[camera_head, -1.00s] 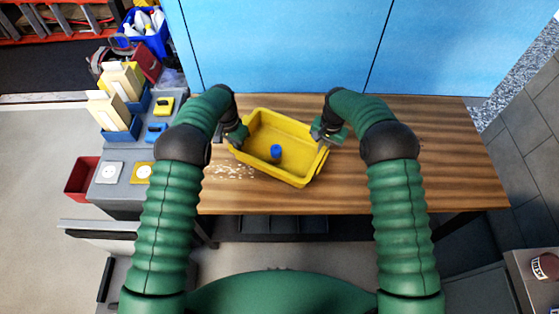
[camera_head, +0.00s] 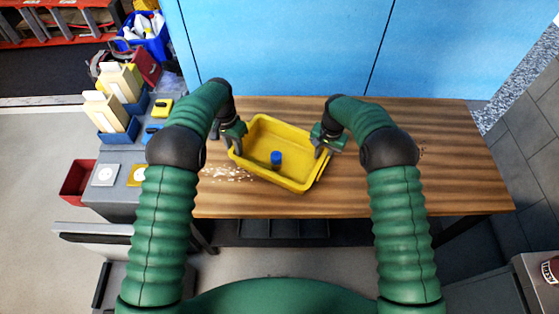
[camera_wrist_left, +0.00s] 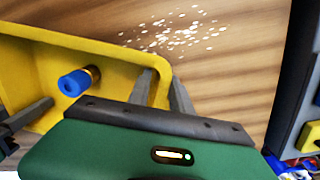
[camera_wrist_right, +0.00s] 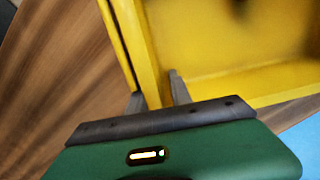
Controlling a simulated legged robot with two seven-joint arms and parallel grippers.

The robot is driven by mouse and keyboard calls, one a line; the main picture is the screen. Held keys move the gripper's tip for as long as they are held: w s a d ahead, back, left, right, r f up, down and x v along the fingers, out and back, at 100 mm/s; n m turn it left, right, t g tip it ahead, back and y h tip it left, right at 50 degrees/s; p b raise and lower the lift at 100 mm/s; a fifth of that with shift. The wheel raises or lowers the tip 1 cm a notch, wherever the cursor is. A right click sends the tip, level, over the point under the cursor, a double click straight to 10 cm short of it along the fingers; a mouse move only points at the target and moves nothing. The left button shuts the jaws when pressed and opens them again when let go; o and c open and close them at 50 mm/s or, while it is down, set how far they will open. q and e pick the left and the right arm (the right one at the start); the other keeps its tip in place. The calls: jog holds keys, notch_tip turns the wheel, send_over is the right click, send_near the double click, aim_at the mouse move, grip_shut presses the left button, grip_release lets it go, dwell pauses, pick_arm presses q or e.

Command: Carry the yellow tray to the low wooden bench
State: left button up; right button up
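The yellow tray (camera_head: 297,183) is on or just above a wood-topped table; I cannot tell if its base touches. It sits askew and holds a small blue cylinder (camera_head: 276,157) with a brownish end. My left gripper (camera_head: 236,146) is at the tray's left end, its fingers closed either side of the wall (camera_wrist_left: 160,93). My right gripper (camera_head: 321,148) is at the right end, its fingers either side of the rim (camera_wrist_right: 152,92). No separate low wooden bench shows; the wooden tabletop (camera_head: 455,165) extends right of the tray.
Pale flakes (camera_head: 228,173) are scattered on the wood left of the tray. A grey side table (camera_head: 118,165) with blue bins and cartons stands at the left, with a red bin (camera_head: 77,181) beside it. Blue panels (camera_head: 280,45) close off the back. The tabletop's right side is clear.

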jog(key=shift+r, duration=0.15)
pick_arm(q)
notch_tip(320, 180, up, 7)
jog(key=shift+a+r, duration=0.15)
pick_arm(e)
notch_tip(320, 180, up, 12)
jog(key=shift+s+d+f, duration=0.15)
jog(key=shift+d+f, duration=0.05)
jog(key=shift+d, duration=0.1)
pick_arm(q)
jog(key=shift+w, duration=0.1)
